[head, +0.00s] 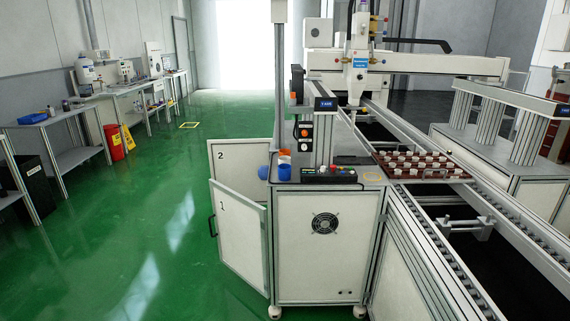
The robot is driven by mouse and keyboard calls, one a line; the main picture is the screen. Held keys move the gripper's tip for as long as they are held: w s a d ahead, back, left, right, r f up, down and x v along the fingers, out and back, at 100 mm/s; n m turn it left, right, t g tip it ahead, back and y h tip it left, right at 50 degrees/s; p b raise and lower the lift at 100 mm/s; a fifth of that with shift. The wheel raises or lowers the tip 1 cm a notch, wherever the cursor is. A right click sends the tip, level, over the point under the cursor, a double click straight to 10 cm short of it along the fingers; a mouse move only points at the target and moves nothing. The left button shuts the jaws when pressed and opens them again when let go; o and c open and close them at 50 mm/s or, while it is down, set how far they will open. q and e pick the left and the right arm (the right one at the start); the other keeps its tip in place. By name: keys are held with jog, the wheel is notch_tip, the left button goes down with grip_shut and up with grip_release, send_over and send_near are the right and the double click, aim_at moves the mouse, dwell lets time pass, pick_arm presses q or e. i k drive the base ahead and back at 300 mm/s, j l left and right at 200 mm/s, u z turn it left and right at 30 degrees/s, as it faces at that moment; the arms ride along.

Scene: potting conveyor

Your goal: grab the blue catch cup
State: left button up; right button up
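Two small blue vessels sit at the left end of the white machine cabinet's top. One blue cup (284,172) looks upright near the front left corner. The other blue vessel (263,173) is at the left edge, just left of it. I cannot tell from their look which one is the catch cup. Neither of my grippers is in view, and nothing is seen holding the cups.
The cabinet (326,245) has two doors swung out, marked 2 (238,165) and 1 (238,235). An orange item (284,152) and a control box (328,174) stand by the cups. Green floor (150,220) is clear to the left.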

aim_at(284, 170)
jog(key=i+z, duration=0.2)
jog(key=i, duration=0.25)
jog(key=i+j+z, duration=0.25)
jog(key=i, duration=0.25)
